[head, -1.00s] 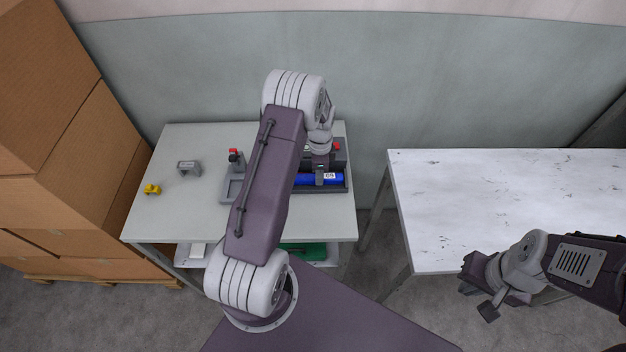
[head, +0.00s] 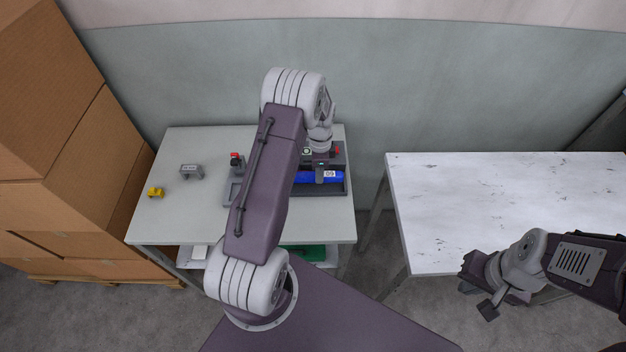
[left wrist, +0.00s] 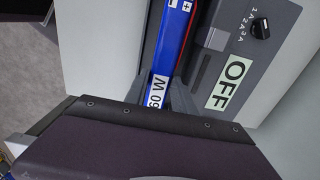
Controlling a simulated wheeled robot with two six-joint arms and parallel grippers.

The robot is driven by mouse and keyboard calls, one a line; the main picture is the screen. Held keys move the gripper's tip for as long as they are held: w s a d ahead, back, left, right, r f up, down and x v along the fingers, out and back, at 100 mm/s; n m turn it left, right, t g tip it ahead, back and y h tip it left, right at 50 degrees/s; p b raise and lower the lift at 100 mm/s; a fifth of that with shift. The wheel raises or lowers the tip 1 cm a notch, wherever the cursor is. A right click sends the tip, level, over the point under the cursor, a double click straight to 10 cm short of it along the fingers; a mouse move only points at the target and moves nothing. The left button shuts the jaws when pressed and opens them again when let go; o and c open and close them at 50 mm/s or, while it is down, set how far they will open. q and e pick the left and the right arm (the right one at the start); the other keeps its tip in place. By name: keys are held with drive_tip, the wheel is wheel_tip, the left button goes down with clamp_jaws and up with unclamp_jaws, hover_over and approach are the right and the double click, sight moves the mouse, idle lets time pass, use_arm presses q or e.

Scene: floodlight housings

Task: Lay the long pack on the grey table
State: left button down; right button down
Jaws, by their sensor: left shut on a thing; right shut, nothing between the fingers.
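Whether the pack is fully clear of the unit is hard to tell. My right gripper (head: 480,287) is shut and empty by the white table's front edge.
The scuffed white table (head: 500,205) at right is empty. Cardboard boxes (head: 60,140) stand at far left.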

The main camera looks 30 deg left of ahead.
use_arm(q)
drive_tip(key=shift+r+p, duration=2.75)
drive_tip(key=shift+r, duration=0.8)
